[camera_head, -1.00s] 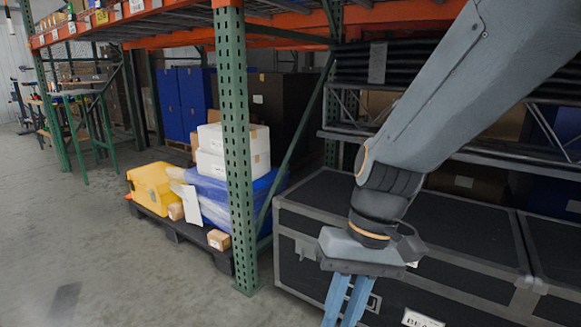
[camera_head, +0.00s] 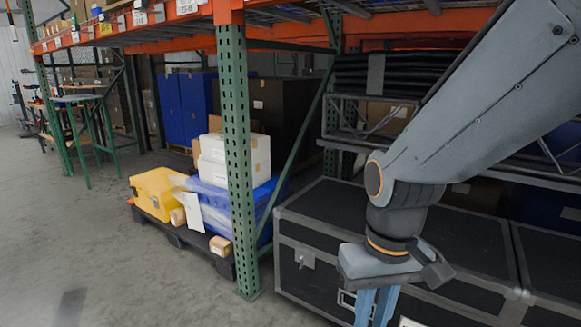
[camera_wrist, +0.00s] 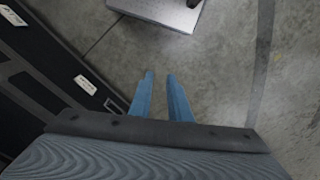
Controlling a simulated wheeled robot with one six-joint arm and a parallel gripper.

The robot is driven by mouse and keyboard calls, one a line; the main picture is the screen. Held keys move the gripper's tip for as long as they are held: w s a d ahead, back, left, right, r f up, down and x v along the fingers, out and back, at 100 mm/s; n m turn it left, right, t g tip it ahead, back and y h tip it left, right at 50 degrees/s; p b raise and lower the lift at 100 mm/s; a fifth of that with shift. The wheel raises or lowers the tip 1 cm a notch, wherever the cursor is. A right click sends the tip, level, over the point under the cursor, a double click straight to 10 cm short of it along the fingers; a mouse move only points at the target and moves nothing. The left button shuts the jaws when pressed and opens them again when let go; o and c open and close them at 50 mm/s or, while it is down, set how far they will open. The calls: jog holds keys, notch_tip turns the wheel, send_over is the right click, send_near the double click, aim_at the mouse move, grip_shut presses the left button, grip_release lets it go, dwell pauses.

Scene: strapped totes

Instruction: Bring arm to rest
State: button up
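My gripper (camera_head: 374,312) hangs from the arm at the lower right of the head view, pointing down, with its fingertips cut off by the bottom edge. In the wrist view the two blue fingers of my gripper (camera_wrist: 160,75) stand apart with bare floor showing between them. Nothing is held. The gripper is in front of a black flight case (camera_head: 310,262) with grey metal edges; the case also shows at the left of the wrist view (camera_wrist: 45,90).
A green rack upright (camera_head: 237,160) stands left of the arm. Behind it a dark pallet (camera_head: 180,236) holds a yellow case (camera_head: 157,192), white boxes (camera_head: 234,160) and a blue-wrapped load (camera_head: 214,200). The concrete floor (camera_head: 110,270) at left is clear.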

jog(key=d+r+m+p, duration=0.1)
jog(key=d+r+p, duration=0.5)
jog(key=p, duration=0.4)
jog(key=shift+s+d+r+m, duration=0.15)
jog(key=shift+s+m, duration=0.2)
jog(key=shift+m, duration=0.05)
jog(key=shift+o, duration=1)
